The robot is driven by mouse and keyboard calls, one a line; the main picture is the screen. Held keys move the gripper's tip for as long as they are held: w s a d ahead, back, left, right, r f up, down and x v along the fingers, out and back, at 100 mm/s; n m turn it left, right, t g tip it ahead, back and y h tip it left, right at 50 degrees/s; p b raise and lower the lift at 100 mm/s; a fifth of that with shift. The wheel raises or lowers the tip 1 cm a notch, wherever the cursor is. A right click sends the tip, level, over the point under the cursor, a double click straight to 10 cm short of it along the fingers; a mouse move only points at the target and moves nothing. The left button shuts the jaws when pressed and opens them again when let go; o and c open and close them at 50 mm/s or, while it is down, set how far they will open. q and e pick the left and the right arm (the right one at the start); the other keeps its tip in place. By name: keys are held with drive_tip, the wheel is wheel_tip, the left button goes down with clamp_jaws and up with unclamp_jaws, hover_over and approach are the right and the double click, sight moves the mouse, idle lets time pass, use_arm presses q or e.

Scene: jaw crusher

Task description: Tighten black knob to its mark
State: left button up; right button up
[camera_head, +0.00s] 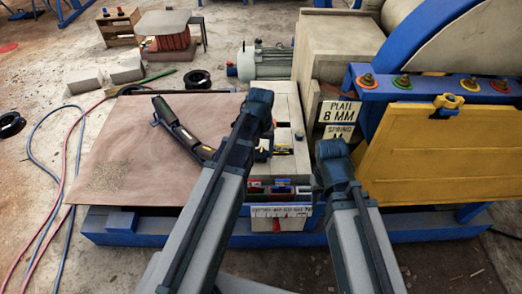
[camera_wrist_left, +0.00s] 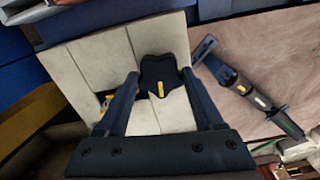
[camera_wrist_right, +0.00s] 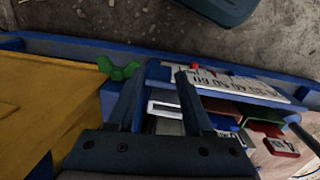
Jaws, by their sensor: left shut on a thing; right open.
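The black knob (camera_wrist_left: 158,72) has a yellow pointer mark (camera_wrist_left: 159,90) and sits on a pale grey panelled block (camera_wrist_left: 102,60). My left gripper (camera_wrist_left: 160,77) is around the knob, one finger on each side, shut on it. In the head view my left wrist hides the knob. The mark that it is set against cannot be made out. My right gripper (camera_wrist_right: 158,82) is open and empty, above the block's front edge, where a white number scale (camera_wrist_right: 240,84) and slots with coloured pieces show.
A long dark tool (camera_head: 180,130) lies on the brown sheet (camera_head: 130,150) left of the block. A yellow guard (camera_head: 440,155) and a sign reading "PLATE 8 MM" (camera_head: 340,111) stand to the right. A motor (camera_head: 265,62) is behind. Hoses cross the floor at left.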

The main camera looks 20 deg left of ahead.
sight(261, 153)
use_arm(q)
drive_tip(key=shift+m, duration=2.1)
drive_tip(key=o, duration=1.4)
drive_tip(key=shift+r, duration=0.1)
wheel_tip(261, 153, up, 14)
drive_tip(key=p, duration=1.4)
drive_tip(key=shift+f, duration=0.2)
